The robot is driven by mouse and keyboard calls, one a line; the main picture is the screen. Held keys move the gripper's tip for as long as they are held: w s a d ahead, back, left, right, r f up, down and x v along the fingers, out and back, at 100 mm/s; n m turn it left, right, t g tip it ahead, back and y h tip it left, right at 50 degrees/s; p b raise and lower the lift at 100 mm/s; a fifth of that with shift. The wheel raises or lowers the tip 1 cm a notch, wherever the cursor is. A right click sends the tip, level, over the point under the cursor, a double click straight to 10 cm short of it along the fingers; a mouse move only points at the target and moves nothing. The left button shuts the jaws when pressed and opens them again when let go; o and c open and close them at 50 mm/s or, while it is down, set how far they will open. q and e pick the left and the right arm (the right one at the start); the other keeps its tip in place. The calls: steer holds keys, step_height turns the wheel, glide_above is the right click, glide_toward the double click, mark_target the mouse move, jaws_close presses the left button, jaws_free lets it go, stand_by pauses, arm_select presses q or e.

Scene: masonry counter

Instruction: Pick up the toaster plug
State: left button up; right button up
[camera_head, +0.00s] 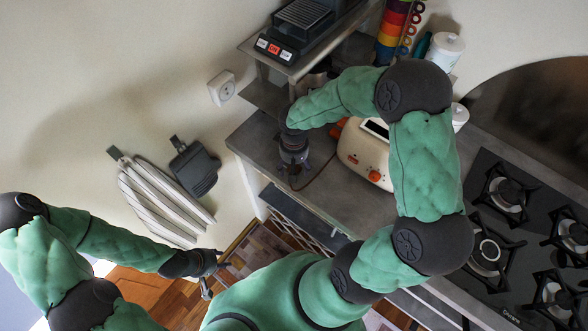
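The cream toaster (362,152) with orange knobs stands on the grey counter. A thin dark cord (318,176) curves from near the toaster's left side toward my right gripper (294,176). That gripper points down at the counter left of the toaster, and its fingers are small and dark. I cannot make out the toaster plug; it may be hidden at or under this gripper. My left gripper (217,278) hangs low at the left, away from the counter, with its fingers apart and nothing visible between them.
A wall socket (222,88) is on the wall left of the counter (255,138). A shelf with a black appliance (290,30) overhangs the back. A gas hob (500,235) lies to the right. A striped towel (160,205) and dark mitt (194,168) hang on the wall.

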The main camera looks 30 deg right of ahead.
steer(key=shift+f, duration=0.3)
steer(key=shift+r, duration=0.1)
steer(key=c, duration=1.3)
